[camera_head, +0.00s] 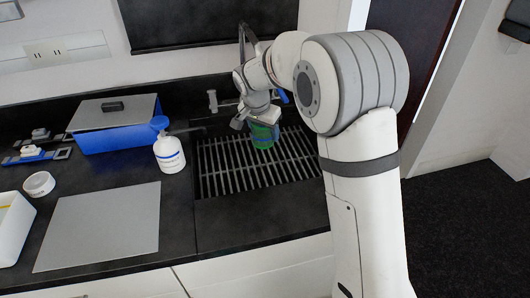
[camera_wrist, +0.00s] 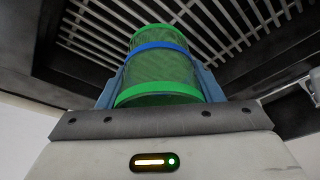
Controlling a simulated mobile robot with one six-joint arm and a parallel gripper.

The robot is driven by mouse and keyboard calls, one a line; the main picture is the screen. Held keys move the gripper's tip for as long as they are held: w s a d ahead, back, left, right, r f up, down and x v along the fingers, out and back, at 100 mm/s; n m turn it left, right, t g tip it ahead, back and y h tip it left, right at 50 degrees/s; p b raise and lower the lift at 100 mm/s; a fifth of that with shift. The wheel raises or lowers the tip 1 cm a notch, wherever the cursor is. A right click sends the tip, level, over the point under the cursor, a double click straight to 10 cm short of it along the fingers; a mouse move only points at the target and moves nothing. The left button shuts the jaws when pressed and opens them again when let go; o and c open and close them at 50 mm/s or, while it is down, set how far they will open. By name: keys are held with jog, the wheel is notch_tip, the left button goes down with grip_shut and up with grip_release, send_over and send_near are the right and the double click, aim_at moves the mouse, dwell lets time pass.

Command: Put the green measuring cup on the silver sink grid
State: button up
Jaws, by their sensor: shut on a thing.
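The green measuring cup (camera_head: 263,135) is a see-through green cylinder with a blue band. My gripper (camera_head: 259,118) is shut on it, over the silver sink grid (camera_head: 231,165). In the wrist view the cup (camera_wrist: 162,72) sits between the two blue-grey fingers of my gripper (camera_wrist: 160,85), with the grid bars (camera_wrist: 228,30) behind it. The grid is a set of parallel slats set in the dark counter. I cannot tell whether the cup touches the slats.
A white bottle with a blue top (camera_head: 169,153) stands left of the sink. A grey board (camera_head: 102,226), a small white bowl (camera_head: 39,184), a white bin (camera_head: 12,228) and a blue box with a grey lid (camera_head: 116,122) are on the counter. A faucet (camera_head: 213,101) is behind the grid.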

jog(key=f, duration=0.7)
jog(key=f+p, duration=0.1)
jog(key=f, duration=0.5)
jog(key=shift+w+d+f, duration=0.1)
jog(key=shift+w+f, duration=0.1)
jog(key=shift+f, duration=0.15)
jog(key=shift+w+a+r+p, duration=0.2)
jog(key=shift+w+p, duration=0.4)
jog(key=shift+w, duration=0.1)
jog(key=shift+w+a+f+p, duration=0.25)
jog(key=shift+w+p, duration=0.15)
jog(key=shift+w, duration=0.2)
jog(key=shift+w+a+f+p, duration=0.1)
jog(key=shift+w+f+p, duration=0.2)
jog(key=shift+w, duration=0.25)
jog(key=shift+f, duration=0.15)
jog(key=shift+f, duration=0.2)
jog(key=o, duration=1)
jog(key=shift+r, duration=0.1)
jog(key=shift+c, duration=0.2)
